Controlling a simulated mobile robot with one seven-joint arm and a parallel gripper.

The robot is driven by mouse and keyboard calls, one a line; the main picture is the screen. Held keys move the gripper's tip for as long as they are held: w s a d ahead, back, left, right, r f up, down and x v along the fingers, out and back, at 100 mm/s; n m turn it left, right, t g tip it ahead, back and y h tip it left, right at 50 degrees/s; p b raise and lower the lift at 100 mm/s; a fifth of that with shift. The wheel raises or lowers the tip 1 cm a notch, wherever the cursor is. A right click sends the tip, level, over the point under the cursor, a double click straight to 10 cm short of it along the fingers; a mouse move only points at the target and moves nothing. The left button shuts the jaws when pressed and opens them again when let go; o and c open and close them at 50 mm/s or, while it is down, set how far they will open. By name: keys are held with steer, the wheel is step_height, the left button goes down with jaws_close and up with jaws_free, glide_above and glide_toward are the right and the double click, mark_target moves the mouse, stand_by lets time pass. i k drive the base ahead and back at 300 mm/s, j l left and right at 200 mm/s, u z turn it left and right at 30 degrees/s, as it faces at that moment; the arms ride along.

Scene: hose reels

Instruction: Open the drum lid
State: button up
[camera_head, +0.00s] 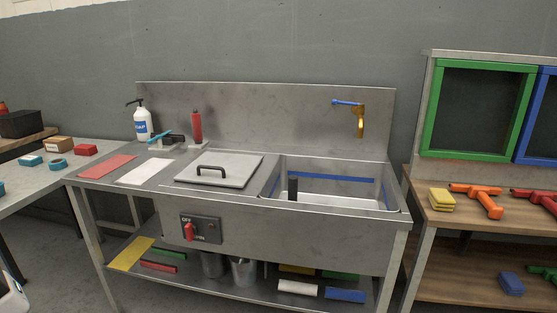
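A flat, square grey lid (219,169) with a black bar handle (211,171) lies level on the metal sink bench, left of the basin. It looks shut, and whatever is under it is hidden. No round drum shows, so I cannot tell for certain that this is the drum lid. My gripper is not in view.
The open basin (330,189) is right of the lid, below a brass tap (359,121). A red cylinder (196,126) and a pump bottle (142,123) stand behind it. A red switch (188,231) is on the bench front. Side tables flank the bench.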

mark_target(229, 169)
steer(key=i+l+u, duration=0.1)
steer(key=u, duration=0.3)
steer(key=i+l+u, duration=0.1)
steer(key=u, duration=0.25)
steer(key=i+l+u, duration=0.25)
steer(key=i+l, duration=0.15)
steer(key=l, duration=0.2)
steer(key=i+l+u, duration=0.15)
steer(key=l, duration=0.2)
steer(key=i+l, duration=0.2)
steer(key=l, duration=0.2)
steer(key=i+l, duration=0.2)
steer(key=l, duration=0.2)
steer(key=i, duration=0.5)
